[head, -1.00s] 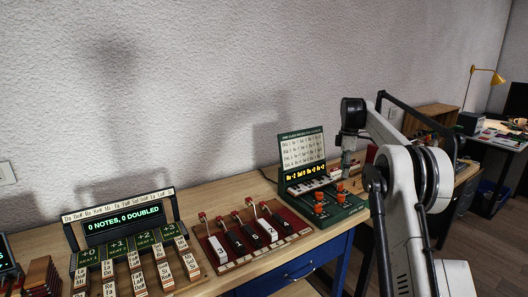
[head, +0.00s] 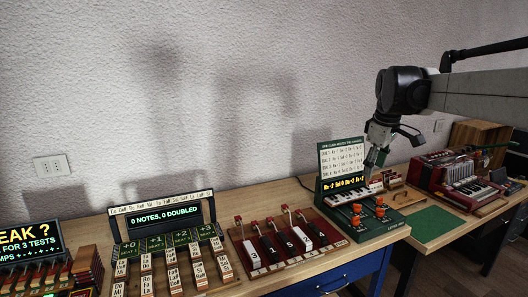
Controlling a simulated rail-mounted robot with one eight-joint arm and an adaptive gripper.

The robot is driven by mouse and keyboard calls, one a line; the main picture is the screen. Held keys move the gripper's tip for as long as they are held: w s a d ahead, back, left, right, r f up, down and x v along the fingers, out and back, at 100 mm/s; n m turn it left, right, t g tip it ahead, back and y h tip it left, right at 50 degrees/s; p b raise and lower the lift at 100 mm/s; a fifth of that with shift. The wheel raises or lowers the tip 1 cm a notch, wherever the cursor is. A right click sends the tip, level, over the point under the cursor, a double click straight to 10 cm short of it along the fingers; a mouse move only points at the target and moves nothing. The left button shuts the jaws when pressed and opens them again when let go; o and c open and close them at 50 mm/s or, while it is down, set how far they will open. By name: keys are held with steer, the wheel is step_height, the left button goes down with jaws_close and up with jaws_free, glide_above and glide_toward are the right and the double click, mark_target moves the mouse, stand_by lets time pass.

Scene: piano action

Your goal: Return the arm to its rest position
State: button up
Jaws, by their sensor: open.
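My gripper (head: 378,158) hangs from my arm at the right of the head view, fingers pointing down. It is open, and nothing shows between its fingers. It is over or in front of the right side of the green keyboard device (head: 328,192), close to its small keys and yellow-lit display. I cannot tell whether it touches the device.
A red board with numbered levers (head: 287,259), a note rack reading "0 NOTES, 0 DOUBLED" (head: 165,217) and a lit sign (head: 30,240) line the wooden bench to the left. A red accordion-like instrument (head: 450,182) stands at the right. The wall above is clear.

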steer(key=s+a+f+m+t, duration=0.15)
steer(key=s+a, duration=0.25)
steer(key=s, duration=0.6)
steer(key=s+a+f+m+t, duration=0.1)
steer(key=s+a+m, duration=0.25)
steer(key=s, duration=0.55)
steer(key=s+a+f+m+t, duration=0.1)
steer(key=s+a+f, duration=0.1)
steer(key=s+f, duration=0.3)
steer(key=s+a+f+m, duration=0.2)
steer(key=s+f, duration=0.3)
steer(key=s, duration=0.5)
steer(key=shift+f+t, duration=0.25)
steer(key=shift+t, duration=0.1)
